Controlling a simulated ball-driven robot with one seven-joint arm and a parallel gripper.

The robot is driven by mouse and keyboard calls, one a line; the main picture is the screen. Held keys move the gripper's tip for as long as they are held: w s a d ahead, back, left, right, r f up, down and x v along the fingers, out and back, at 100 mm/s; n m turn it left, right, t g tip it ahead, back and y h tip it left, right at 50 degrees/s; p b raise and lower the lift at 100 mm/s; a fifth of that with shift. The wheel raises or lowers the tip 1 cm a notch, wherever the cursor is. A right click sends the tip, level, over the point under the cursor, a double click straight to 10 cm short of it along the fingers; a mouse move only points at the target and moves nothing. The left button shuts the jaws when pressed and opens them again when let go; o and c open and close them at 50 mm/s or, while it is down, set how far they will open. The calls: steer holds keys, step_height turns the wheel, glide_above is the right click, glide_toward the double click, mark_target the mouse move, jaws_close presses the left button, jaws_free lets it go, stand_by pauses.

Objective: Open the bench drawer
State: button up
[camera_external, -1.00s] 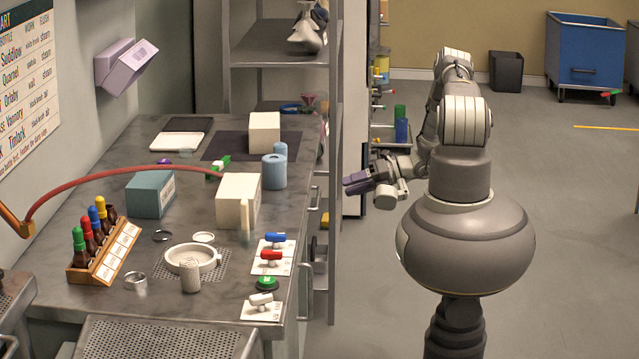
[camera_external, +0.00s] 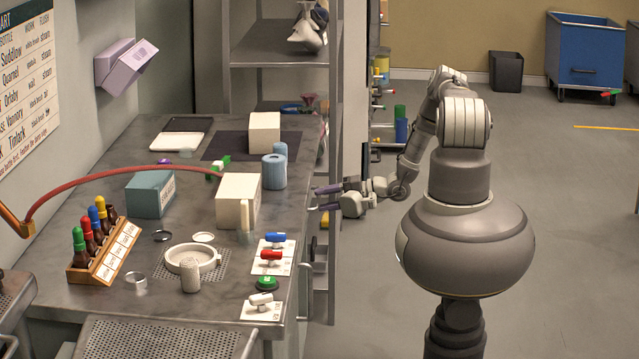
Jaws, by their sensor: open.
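The bench (camera_external: 120,255) has a grey top and fills the left of the view. Its drawer front faces right and is seen almost edge-on, with bar handles (camera_external: 313,198) along that side; I cannot tell which handle belongs to the drawer, and no drawer is visibly pulled out. My gripper (camera_external: 315,199) is open, with its two purple-grey fingers pointing left at the bench's right side. The fingertips are close to or around a handle in the picture; I cannot tell whether they touch it.
On the bench stand a white box (camera_external: 238,200), a teal box (camera_external: 150,194), a bottle rack (camera_external: 104,250) and red and blue valve levers (camera_external: 271,256). A metal shelf (camera_external: 280,50) rises behind the bench. The floor to the right (camera_external: 580,220) is clear.

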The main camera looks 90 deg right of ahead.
jaws_close()
steer(key=shift+s, duration=0.2)
steer(key=f+v, duration=0.2)
steer(key=v, duration=1.1)
steer(key=s+f+b+v, duration=0.1)
steer(key=f+v, duration=0.2)
steer(key=v, duration=1)
steer(key=shift+f, duration=0.25)
steer(key=shift+s, duration=0.1)
jaws_free()
